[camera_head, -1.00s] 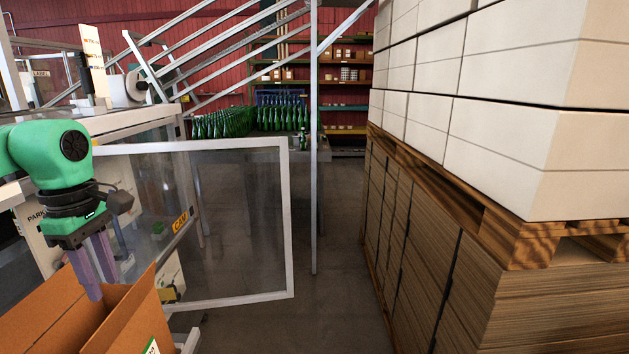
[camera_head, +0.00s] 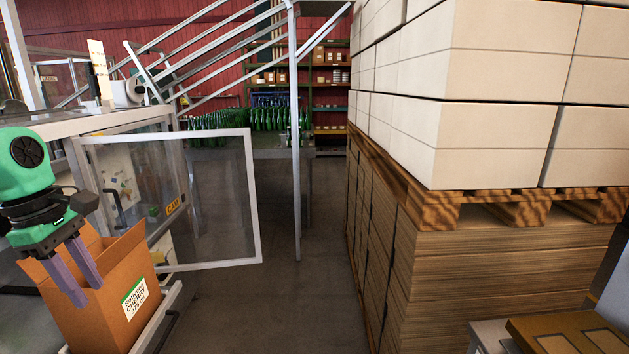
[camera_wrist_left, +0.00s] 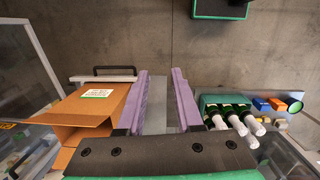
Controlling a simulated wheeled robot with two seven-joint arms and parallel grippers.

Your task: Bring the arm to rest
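My left arm is green and comes in from the left in the head view. Its gripper (camera_head: 90,287) has two purple fingers pointing down over the open cardboard box (camera_head: 108,310), which has a white and green label. In the left wrist view, the two fingers of the gripper (camera_wrist_left: 160,82) stand well apart with only floor between them. There the box (camera_wrist_left: 82,112) lies to the left of the fingers, apart from them. My right gripper is in neither view.
A glazed door (camera_head: 218,205) stands open beside the machine. Pallets of white cartons (camera_head: 470,140) fill the right. Green bottles (camera_head: 250,118) stand on a far table. A crate with bottles (camera_wrist_left: 222,107) shows in the left wrist view. The floor (camera_head: 270,300) between is clear.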

